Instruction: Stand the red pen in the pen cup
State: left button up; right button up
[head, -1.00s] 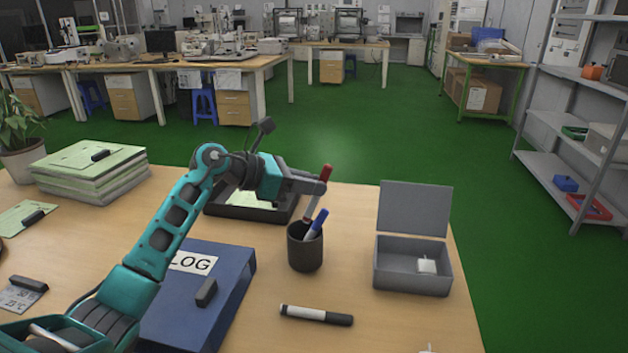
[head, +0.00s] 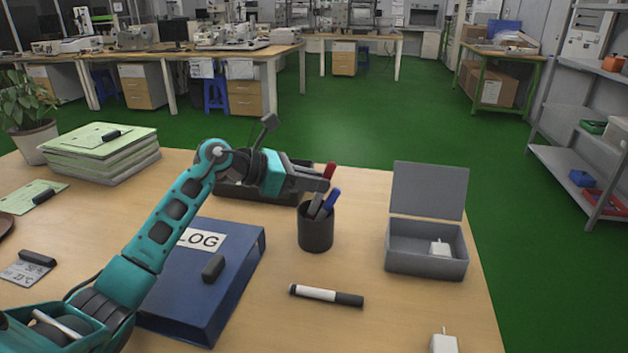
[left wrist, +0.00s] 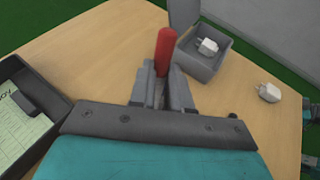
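The red pen (head: 329,170) is upright in the fingers of my left gripper (head: 318,182), its red end sticking up above them. Its grey lower part reaches down into the mouth of the dark pen cup (head: 316,232); its tip is hidden inside. In the left wrist view the red pen (left wrist: 164,50) stands between the two fingers (left wrist: 161,88), which appear closed on it. The cup stands upright on the table and also holds a blue-topped pen (head: 331,202). The cup is hidden in the left wrist view.
A black and white marker (head: 326,295) lies in front of the cup. A blue LOG binder (head: 235,262) is to the left, a dark tray (head: 236,193) behind. An open grey box (head: 426,262) with a white plug is to the right. Another white plug (head: 443,343) lies at the front.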

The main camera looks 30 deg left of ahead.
pick_arm(q)
jog(key=o, duration=0.5)
jog(key=shift+o, duration=0.2)
jog(key=shift+a, duration=0.1)
jog(key=v, duration=1.3)
dwell(0.4)
